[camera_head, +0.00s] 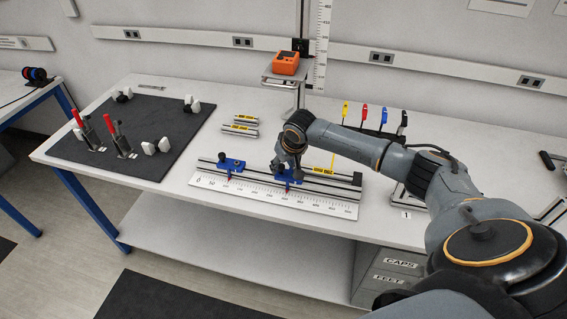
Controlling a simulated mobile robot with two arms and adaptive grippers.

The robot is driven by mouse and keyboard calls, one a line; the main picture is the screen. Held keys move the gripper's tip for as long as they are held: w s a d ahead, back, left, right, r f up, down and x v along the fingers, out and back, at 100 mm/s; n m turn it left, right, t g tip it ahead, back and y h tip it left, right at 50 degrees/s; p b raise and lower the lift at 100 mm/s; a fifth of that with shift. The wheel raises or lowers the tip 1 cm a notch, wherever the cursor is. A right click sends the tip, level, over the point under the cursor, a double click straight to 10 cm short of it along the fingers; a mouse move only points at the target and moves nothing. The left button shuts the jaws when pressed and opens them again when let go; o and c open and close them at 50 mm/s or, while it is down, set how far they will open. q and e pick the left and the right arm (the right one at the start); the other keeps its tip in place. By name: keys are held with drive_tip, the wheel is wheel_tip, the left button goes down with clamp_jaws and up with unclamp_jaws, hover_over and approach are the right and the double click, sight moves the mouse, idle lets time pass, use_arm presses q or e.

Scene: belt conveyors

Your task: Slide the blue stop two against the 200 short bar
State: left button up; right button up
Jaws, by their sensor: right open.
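A rail with a white ruler (215,184) along its front lies on the table. One blue stop (231,164) sits on its left part. A second blue stop (284,176) sits near the middle, partly hidden by my right gripper. My right gripper (290,174) points down at this second stop, its fingers around or just above it; contact cannot be told. A metal bar with a yellow label (325,171) lies along the rail to the right of that stop; its number is too small to read. My left gripper is out of view.
Two more yellow-labelled bars (240,130) lie behind the rail. A dark mat (140,165) with red-handled clamps is at left. An orange device (286,62) stands on a raised platform behind. Coloured-handled tools (364,114) stand back right. The table's front edge is close to the ruler.

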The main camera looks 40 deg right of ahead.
drive_tip(key=v, duration=1.2)
